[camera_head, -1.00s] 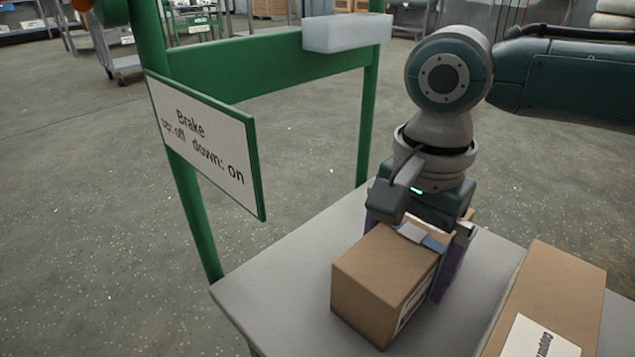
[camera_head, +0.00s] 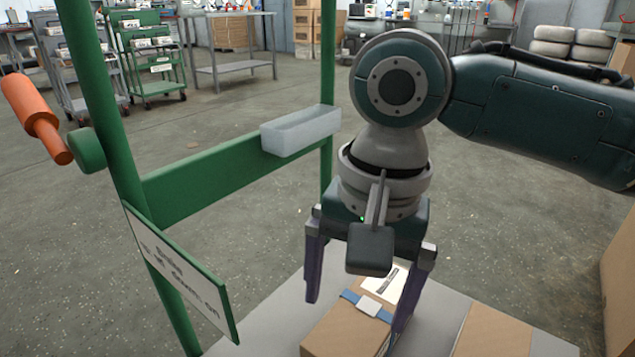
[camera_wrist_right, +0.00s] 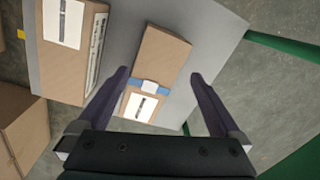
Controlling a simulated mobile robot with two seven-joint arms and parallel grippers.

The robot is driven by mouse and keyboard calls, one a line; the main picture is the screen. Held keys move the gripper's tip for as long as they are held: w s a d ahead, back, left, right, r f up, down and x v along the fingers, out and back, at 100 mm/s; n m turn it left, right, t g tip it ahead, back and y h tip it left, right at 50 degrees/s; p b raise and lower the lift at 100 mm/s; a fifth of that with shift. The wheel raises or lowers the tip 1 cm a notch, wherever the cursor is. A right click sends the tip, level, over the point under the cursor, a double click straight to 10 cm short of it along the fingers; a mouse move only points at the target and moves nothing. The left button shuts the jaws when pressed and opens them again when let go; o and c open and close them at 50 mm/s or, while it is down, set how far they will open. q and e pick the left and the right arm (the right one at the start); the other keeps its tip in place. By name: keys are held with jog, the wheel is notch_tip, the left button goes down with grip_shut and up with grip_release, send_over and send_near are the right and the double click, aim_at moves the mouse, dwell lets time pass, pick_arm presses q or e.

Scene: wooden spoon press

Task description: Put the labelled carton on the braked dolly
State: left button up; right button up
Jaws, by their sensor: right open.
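A brown carton with a blue strap and a white label (camera_head: 340,332) lies on the grey deck (camera_head: 262,318) of a green-framed dolly. It also shows in the wrist view (camera_wrist_right: 160,60). My right gripper (camera_head: 356,312) is open and empty above this carton, its purple fingers spread to either side in the wrist view (camera_wrist_right: 159,76). The sign about the brake (camera_head: 182,275) hangs on the green frame, seen at a slant. An orange lever (camera_head: 38,115) beside the post slants up and left in the picture. My left gripper is not in view.
A second carton (camera_head: 492,332) stands on the deck to the right; its label shows in the wrist view (camera_wrist_right: 64,22). Another brown box (camera_head: 620,270) is at the right edge. A pale tray (camera_head: 300,130) sits on the green crossbar (camera_head: 210,180).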

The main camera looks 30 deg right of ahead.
jog(key=s+a+f+n+t+y, duration=0.2)
jog(key=s+a+n, duration=0.5)
jog(key=s+n, duration=0.1)
jog(key=s+d+n+t+h, duration=0.1)
jog(key=s+d+n+h, duration=0.1)
jog(key=s+d+n, duration=0.2)
jog(key=s+d, duration=0.2)
jog(key=d, duration=0.1)
jog(key=shift+d+r, duration=0.25)
jog(key=shift+r, duration=0.1)
jog(key=shift+s, duration=0.15)
notch_tip(320, 180, up, 89)
jog(key=p, duration=8.8)
jog(key=shift+p, duration=0.4)
jog(key=shift+f, duration=0.1)
